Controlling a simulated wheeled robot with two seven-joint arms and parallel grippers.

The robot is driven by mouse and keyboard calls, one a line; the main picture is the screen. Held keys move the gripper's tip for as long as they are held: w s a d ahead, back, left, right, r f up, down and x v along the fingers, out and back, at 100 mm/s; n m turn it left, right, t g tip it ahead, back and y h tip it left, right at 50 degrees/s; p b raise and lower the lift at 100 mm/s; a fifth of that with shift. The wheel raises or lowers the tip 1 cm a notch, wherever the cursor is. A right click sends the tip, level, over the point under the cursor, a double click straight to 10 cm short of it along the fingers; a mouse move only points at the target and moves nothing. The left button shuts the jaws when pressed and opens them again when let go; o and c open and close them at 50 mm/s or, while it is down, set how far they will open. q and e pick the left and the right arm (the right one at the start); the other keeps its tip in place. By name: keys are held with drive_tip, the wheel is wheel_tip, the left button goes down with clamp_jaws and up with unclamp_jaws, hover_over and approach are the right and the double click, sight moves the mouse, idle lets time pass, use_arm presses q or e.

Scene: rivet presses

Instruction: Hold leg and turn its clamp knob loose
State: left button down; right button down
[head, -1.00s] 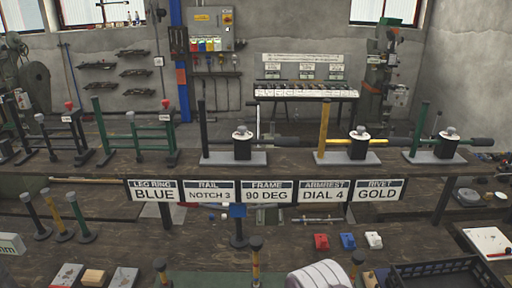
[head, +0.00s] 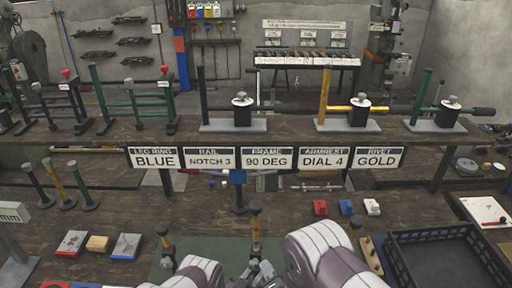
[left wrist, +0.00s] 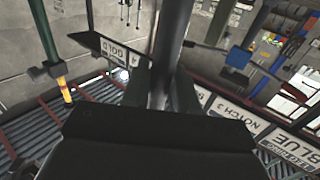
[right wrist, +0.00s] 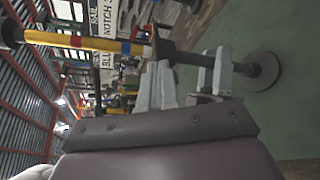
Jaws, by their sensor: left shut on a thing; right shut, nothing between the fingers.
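The middle leg (head: 256,227) stands upright on the green mat, a yellow tube with a dark cap and a dark collar lower down. In the right wrist view the leg (right wrist: 80,41) lies across the picture, with red and blue bands, the dark clamp (right wrist: 166,46) and a round base (right wrist: 263,70). My left gripper (left wrist: 158,97) is shut on the leg's dark lower part, which runs up between its fingers. My right gripper (head: 265,268) is shut and empty close beside the clamp; it also shows in the right wrist view (right wrist: 160,85). The knob itself is hard to make out.
A black crate (head: 440,245) is at the right. Red (head: 320,208), blue and white blocks lie behind. Signs (head: 267,158) hang from the rear bench.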

drive_tip(key=shift+a+r, duration=0.45)
drive_tip(key=shift+r, duration=0.05)
idle(0.3)
drive_tip(key=shift+s+f, duration=1.25)
drive_tip(key=shift+s, duration=2.3)
drive_tip(key=w+d, duration=0.1)
drive_tip(key=w, duration=0.6)
drive_tip(key=shift+d, duration=0.25)
drive_tip(key=shift+a+r, duration=0.15)
drive_tip(key=shift+r, duration=0.2)
